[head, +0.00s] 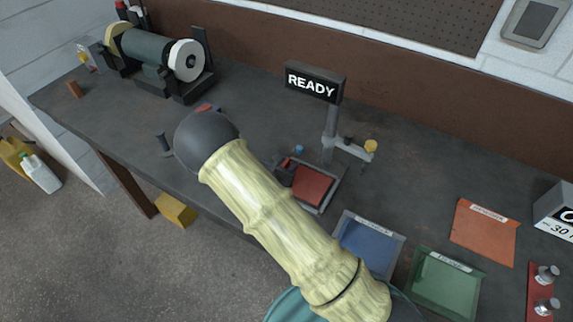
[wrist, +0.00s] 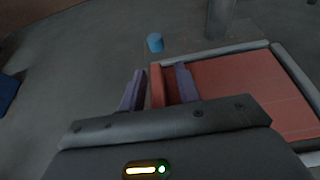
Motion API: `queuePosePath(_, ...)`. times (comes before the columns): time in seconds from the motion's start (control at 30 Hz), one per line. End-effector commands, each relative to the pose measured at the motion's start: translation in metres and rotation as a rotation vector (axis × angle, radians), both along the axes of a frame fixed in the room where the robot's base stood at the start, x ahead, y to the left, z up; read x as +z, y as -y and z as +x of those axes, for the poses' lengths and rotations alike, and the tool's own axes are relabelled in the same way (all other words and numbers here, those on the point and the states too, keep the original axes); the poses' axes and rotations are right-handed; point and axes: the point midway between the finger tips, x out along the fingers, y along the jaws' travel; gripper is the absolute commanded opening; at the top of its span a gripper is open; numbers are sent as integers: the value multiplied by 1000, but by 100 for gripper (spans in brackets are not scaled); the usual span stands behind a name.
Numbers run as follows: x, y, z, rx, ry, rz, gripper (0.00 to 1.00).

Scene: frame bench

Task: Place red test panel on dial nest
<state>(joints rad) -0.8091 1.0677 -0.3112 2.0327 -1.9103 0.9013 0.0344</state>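The red test panel (head: 312,186) lies in a grey-rimmed nest (head: 330,194) beside the dial stand (head: 330,140). In the wrist view the panel (wrist: 250,90) looks flat inside the nest's rim (wrist: 225,52). A red upright grip at its left side stands between the fingers of my gripper (wrist: 160,88). The fingers are apart, one on each side of this grip, with a narrow gap showing at the left finger. Contact at the right finger is unclear. In the head view my arm hides most of my gripper.
A READY sign (head: 314,84) tops the stand, and a small blue knob (wrist: 155,42) is near the nest. A bench grinder (head: 155,57) stands at back left. Bench behind the nest is mostly clear.

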Motion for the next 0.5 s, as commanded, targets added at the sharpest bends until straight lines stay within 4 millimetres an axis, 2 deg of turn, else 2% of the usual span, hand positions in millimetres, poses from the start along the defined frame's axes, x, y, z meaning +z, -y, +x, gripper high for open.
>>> queuePosePath(0.17, 5, -5, -5, 1, 1, 1, 33)
queuePosePath(0.5, 27, -37, -52, 4, 1, 4, 33)
